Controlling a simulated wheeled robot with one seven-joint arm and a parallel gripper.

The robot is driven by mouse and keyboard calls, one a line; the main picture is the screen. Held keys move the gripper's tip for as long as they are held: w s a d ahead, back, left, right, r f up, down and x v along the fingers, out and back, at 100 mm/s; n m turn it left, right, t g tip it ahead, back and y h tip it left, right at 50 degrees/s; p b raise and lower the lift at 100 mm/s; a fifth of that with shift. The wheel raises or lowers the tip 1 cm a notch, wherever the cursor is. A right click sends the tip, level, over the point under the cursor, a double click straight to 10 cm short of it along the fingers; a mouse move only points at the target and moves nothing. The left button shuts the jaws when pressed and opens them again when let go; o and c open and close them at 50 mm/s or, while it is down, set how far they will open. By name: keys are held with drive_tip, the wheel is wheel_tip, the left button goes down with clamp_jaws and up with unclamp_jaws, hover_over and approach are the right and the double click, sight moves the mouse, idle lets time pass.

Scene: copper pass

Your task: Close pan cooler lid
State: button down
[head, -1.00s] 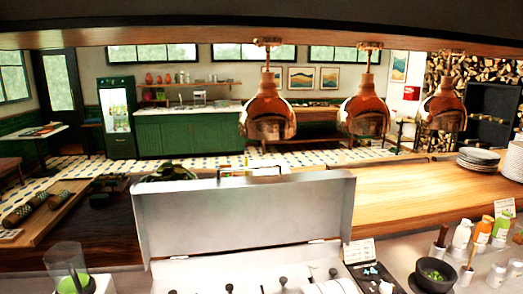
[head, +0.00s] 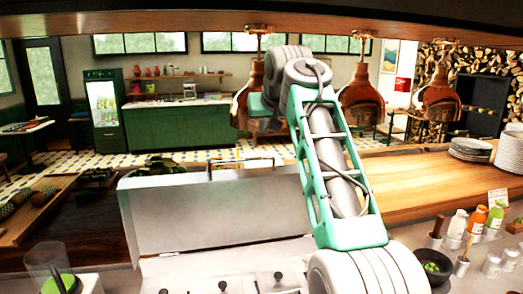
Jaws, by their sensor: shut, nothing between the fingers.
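The pan cooler lid (head: 215,215) is a wide steel panel standing open, tilted up behind the cooler, in the head view. The right part of the lid is hidden behind my arm. The cooler's pale top (head: 190,264), with several small dark-knobbed pan covers, lies in front of the lid at the bottom of the view. My arm rises from the bottom right across the lid's right end and bends at the top, beyond the lid. My gripper does not show in this view.
A wooden pass counter (head: 430,188) runs behind the lid, with stacked plates (head: 476,149) on the right. Copper heat lamps (head: 361,104) hang above it. Bottles (head: 476,219) and a dark bowl (head: 434,270) stand right of the cooler. A clear-topped blender (head: 62,277) stands on the left.

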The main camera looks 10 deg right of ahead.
sight(260, 158)
drive_tip(key=p+x, duration=0.1)
drive_tip(key=x, duration=0.8)
drive_tip(key=shift+w+r, duration=0.15)
drive_tip(key=shift+s+f+b, duration=0.6)
drive_tip(key=shift+s+f, duration=0.5)
drive_tip(key=shift+s, duration=0.05)
drive_tip(key=shift+s+f, duration=0.1)
drive_tip(key=shift+s, duration=0.25)
drive_tip(key=shift+f, duration=0.15)
drive_tip(key=shift+b, duration=0.3)
